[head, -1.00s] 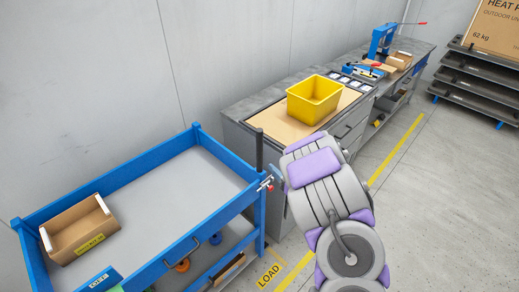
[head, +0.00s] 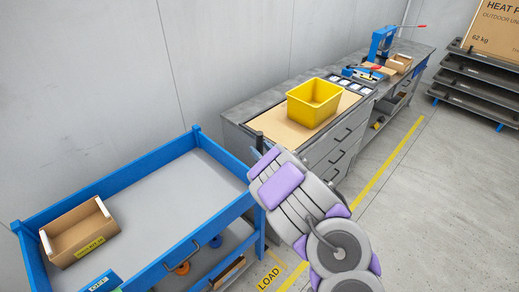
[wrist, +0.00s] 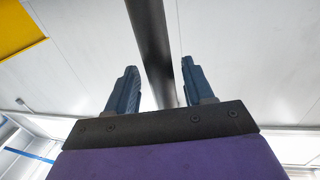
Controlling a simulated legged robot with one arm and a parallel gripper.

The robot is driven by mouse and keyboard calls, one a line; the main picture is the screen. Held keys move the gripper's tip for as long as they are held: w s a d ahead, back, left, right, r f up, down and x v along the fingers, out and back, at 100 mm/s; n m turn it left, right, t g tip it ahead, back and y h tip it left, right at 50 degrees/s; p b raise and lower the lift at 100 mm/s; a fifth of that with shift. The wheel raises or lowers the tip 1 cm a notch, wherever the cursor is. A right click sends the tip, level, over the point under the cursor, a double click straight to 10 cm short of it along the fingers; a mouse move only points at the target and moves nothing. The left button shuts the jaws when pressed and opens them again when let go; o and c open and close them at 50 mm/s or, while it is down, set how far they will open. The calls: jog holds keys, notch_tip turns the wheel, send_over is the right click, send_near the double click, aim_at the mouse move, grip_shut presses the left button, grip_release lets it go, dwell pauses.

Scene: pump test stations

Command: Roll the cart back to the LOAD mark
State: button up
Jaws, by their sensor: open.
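The blue cart (head: 183,240) with a grey top stands at the lower left.
A cardboard box (head: 80,232) sits on the cart top. Behind my arm a grey workbench (head: 240,112) along the wall carries a yellow bin (head: 314,102). A shelf rack (head: 475,90) stands at the far right. The floor (head: 440,215) to the right is clear.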

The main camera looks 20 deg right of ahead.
jog(key=shift+w+a, duration=0.1)
jog(key=shift+w, duration=0.45)
jog(key=shift+c, duration=0.3)
grip_shut()
